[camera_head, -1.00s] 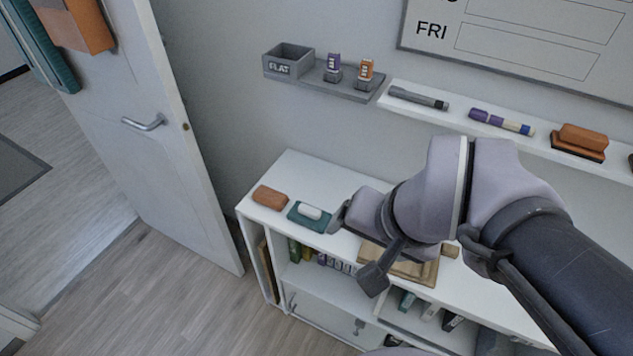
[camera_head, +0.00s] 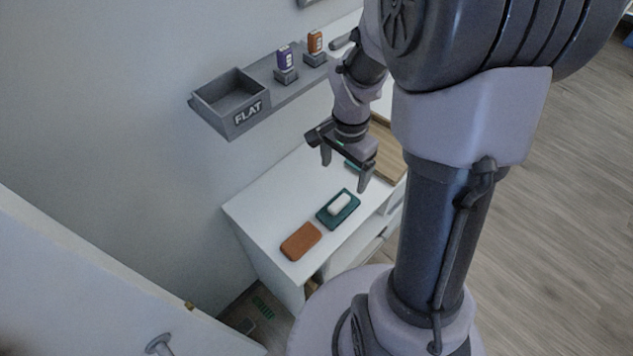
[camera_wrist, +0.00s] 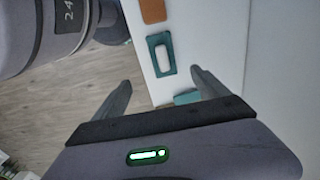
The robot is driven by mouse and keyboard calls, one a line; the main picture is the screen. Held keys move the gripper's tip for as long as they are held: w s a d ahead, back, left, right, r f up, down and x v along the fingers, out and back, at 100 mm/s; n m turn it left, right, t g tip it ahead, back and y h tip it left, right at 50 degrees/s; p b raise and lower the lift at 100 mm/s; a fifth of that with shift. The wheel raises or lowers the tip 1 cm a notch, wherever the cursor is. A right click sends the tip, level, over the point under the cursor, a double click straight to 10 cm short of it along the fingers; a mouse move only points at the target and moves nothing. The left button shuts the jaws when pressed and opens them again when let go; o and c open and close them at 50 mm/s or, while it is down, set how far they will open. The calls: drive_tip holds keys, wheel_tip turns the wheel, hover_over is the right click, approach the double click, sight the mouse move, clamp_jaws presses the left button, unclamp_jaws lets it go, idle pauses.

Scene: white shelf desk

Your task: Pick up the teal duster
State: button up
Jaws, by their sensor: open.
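The teal duster (camera_head: 341,214) lies flat on the white desk top, its white block facing up. It also shows near the top middle of the wrist view (camera_wrist: 153,62). My gripper (camera_head: 345,171) is open and empty, above the desk. In the head view it appears above the duster in the picture, with its fingers pointing down. In the wrist view the duster lies beyond the gap between my fingertips (camera_wrist: 160,80), apart from both. A second teal piece (camera_wrist: 186,97) shows between the fingers, partly hidden by the right finger.
A brown-orange block (camera_head: 301,241) lies close to the duster, near the desk's end. A wooden tray (camera_head: 388,153) is behind my gripper. A grey wall shelf with a FLAT bin (camera_head: 236,111) overhangs the back. The white desk top (camera_head: 275,215) is bare beside the duster.

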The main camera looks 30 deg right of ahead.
sight(339, 202)
drive_tip(key=f+b, duration=0.1)
drive_tip(key=f, duration=0.3)
drive_tip(key=f+b, duration=0.2)
drive_tip(key=f, duration=0.2)
drive_tip(key=d+f+b, duration=0.1)
drive_tip(key=f, duration=0.3)
drive_tip(key=shift+w+b, duration=0.15)
drive_tip(key=shift+b, duration=0.25)
drive_tip(key=f+b, duration=0.2)
drive_tip(key=f, duration=0.1)
drive_tip(key=f+b, duration=0.1)
drive_tip(key=f, duration=0.1)
drive_tip(key=shift+w+a+f, duration=0.2)
drive_tip(key=shift+w+a, duration=0.05)
drive_tip(key=shift+w, duration=0.05)
drive_tip(key=shift+r, duration=0.15)
